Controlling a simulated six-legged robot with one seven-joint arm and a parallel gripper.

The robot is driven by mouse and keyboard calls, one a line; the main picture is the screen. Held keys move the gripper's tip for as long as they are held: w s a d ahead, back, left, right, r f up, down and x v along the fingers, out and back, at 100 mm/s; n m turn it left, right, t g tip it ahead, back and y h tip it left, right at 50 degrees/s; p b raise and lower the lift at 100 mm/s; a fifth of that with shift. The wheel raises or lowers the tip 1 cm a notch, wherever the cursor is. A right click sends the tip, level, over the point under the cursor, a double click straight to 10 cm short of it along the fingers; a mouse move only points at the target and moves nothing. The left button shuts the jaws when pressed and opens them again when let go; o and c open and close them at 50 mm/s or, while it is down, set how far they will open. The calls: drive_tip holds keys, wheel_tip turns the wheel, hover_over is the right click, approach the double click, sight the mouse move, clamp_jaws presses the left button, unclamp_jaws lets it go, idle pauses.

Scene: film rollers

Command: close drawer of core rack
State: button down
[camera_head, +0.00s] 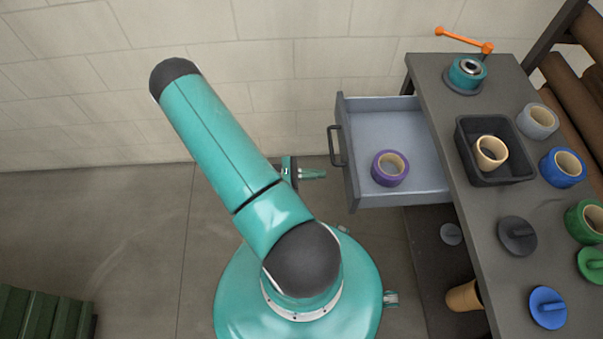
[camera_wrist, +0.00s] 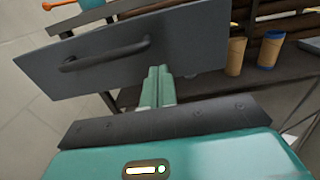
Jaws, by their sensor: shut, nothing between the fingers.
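The grey drawer (camera_head: 418,185) of the core rack (camera_head: 437,68) stands pulled out to the left. A purple roll (camera_head: 390,168) lies inside it. The drawer's front panel (camera_wrist: 190,45) carries a dark bar handle (camera_head: 335,147), which also shows in the wrist view (camera_wrist: 105,54). My gripper (camera_head: 324,174) is shut and empty, just left of the front panel and pointing at it. In the wrist view my fingertips (camera_wrist: 158,70) overlap the panel's lower edge, right of the handle. I cannot tell whether they touch it.
The rack top holds a black tray (camera_head: 497,170) with a tan core, a blue roll (camera_head: 563,167), a green roll (camera_head: 585,222) and dark and blue discs. An orange-handled tool (camera_head: 465,42) stands at the back. A green ribbed object (camera_head: 40,315) lies lower left. The floor between is clear.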

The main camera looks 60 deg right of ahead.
approach(375, 171)
drive_tip(key=shift+v, duration=1)
drive_tip(key=x, duration=2.5)
drive_tip(key=shift+a+r, duration=0.1)
drive_tip(key=shift+s+d+r, duration=0.1)
drive_tip(key=shift+s+d, duration=0.1)
drive_tip(key=shift+s, duration=0.25)
drive_tip(key=shift+w, duration=0.35)
drive_tip(key=v, duration=1.4)
drive_tip(key=shift+a, duration=0.1)
